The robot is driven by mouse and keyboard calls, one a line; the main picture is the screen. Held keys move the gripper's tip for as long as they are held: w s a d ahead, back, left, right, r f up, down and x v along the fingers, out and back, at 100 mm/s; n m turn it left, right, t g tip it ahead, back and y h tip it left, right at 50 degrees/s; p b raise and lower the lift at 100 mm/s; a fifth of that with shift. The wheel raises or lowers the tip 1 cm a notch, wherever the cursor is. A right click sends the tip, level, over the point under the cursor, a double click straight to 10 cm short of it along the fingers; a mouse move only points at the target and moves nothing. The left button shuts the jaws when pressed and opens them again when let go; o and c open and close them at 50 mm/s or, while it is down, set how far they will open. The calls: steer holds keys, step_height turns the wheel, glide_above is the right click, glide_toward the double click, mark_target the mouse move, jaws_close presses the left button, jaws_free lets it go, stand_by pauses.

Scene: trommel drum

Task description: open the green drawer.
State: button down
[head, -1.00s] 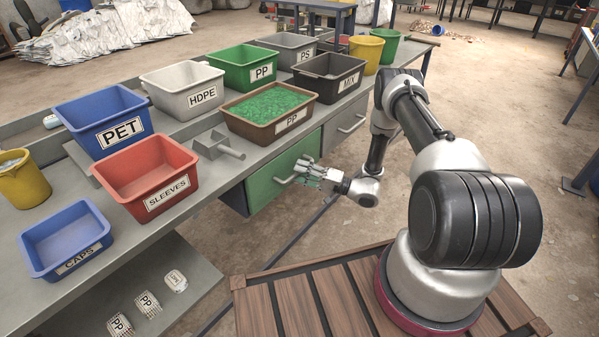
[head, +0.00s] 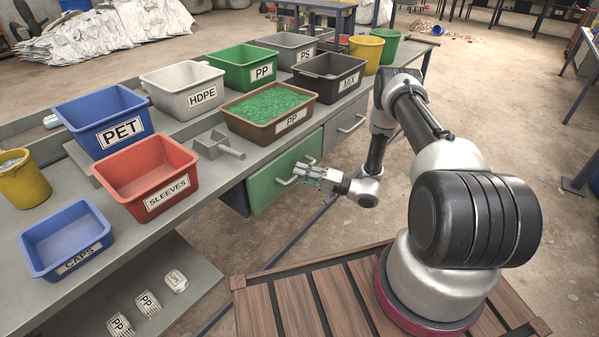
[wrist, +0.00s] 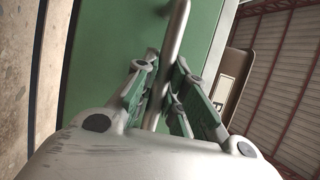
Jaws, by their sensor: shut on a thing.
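The green drawer (head: 270,190) is under the front edge of the workbench, below the brown bin. Its pale metal bar handle (head: 284,181) is on the front. My gripper (head: 312,171) is at the handle, in front of the drawer. In the wrist view, the handle (wrist: 172,45) passes between the fingers of my gripper (wrist: 162,85), which are shut on it. The green front (wrist: 110,50) fills the space behind. No clear gap shows between the drawer front and the bench.
A grey drawer (head: 347,125) sits right of the green one. A brown bin of green flakes (head: 240,122) and a grey scoop (head: 215,146) stand on the bench (head: 200,235) above. A thin dark floor bar (head: 300,235) runs below.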

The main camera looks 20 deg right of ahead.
steer(key=s+d, duration=0.9)
steer(key=s, duration=0.3)
steer(key=s+d, duration=0.8)
steer(key=s, duration=0.4)
steer(key=shift+s+d, duration=0.2)
steer(key=shift+d, duration=0.15)
steer(key=c, duration=1.5)
jaws_free()
steer(key=shift+o, duration=0.2)
steer(key=v, duration=1.2)
